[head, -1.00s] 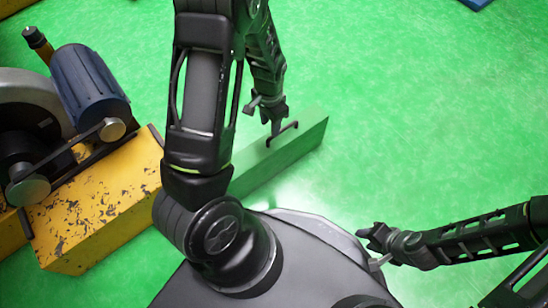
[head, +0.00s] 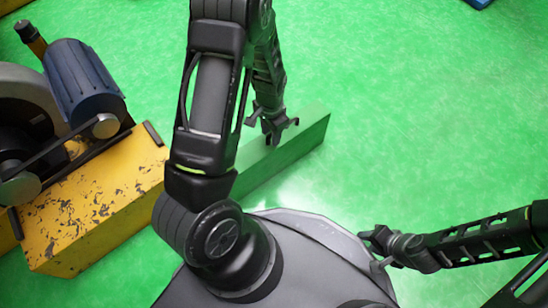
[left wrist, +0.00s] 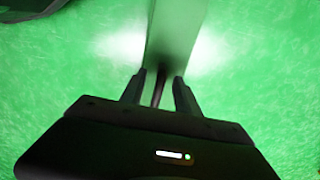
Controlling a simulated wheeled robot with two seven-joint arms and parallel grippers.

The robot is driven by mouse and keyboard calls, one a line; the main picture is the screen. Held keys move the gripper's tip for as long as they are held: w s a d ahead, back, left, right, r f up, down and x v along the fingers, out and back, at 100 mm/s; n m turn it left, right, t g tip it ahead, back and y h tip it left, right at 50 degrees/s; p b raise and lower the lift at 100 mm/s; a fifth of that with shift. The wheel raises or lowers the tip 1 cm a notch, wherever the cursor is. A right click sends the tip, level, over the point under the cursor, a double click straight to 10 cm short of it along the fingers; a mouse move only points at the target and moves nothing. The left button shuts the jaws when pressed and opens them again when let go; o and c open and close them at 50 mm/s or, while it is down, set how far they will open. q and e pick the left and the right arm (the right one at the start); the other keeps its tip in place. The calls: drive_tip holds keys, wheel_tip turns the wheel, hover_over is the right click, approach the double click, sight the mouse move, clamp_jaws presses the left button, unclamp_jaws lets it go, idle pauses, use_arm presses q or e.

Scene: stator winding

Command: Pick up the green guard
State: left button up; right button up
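The green guard (head: 308,134) is a long green block on the green floor, running from behind my left arm to the right. In the left wrist view it is a dull green strip (left wrist: 174,38) running away from the gripper. My left gripper (head: 274,126) is at the guard's top, where its dark handle is hidden in the head view. In the left wrist view the open fingers of my left gripper (left wrist: 159,76) stand either side of the dark handle bar (left wrist: 158,90), with gaps visible. My right gripper (head: 369,248) is open and empty, away from the guard.
A worn yellow machine base (head: 95,210) with a blue motor (head: 85,82), belt and pulleys stands on the left, close to the guard's hidden end. The green floor (head: 430,120) to the right is clear. A small blue object lies at the top right edge.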

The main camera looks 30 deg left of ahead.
use_arm(q)
drive_tip(key=shift+f, duration=0.4)
drive_tip(key=shift+r, duration=0.1)
clamp_jaws()
idle(0.4)
idle(1.0)
